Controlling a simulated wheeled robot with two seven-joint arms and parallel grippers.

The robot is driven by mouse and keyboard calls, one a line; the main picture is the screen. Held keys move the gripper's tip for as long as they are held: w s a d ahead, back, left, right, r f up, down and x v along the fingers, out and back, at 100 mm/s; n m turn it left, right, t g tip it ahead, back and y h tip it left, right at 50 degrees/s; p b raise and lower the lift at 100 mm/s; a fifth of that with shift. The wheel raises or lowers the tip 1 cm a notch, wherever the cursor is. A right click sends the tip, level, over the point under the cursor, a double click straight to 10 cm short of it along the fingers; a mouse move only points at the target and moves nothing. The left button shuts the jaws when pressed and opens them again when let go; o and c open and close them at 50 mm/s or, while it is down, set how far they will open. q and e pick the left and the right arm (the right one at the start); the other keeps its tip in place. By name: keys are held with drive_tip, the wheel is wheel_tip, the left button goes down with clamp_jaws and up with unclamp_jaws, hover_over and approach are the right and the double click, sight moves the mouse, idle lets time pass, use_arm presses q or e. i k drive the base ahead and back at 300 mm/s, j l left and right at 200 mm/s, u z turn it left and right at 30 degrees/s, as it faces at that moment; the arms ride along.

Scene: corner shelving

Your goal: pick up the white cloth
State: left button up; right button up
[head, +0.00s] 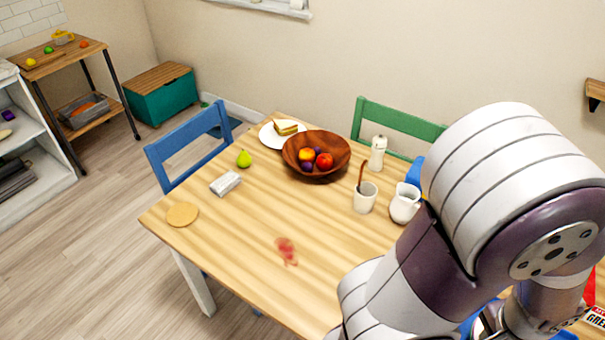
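One of my arms fills the lower right of the head view, over the table's right side and well apart from the cloth. Its gripper fingers cannot be made out. My other gripper is outside the picture.
A red stain (286,250) marks the tabletop. Blue (190,145) and green (398,126) chairs edge the table.

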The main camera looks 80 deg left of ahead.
sight(231, 180)
drive_tip(key=u, duration=3.35)
drive_tip(key=i+j+z, duration=0.15)
drive_tip(key=z, duration=0.75)
drive_tip(key=i+j+z, duration=0.25)
drive_tip(key=j, duration=0.3)
drive_tip(key=i+j+z, duration=0.2)
drive_tip(key=j, duration=0.4)
drive_tip(key=j+z, duration=0.25)
drive_tip(key=j, duration=0.35)
drive_tip(key=j+z, duration=0.25)
drive_tip(key=j, duration=0.9)
drive_tip(key=i+j, duration=0.1)
drive_tip(key=j, duration=0.4)
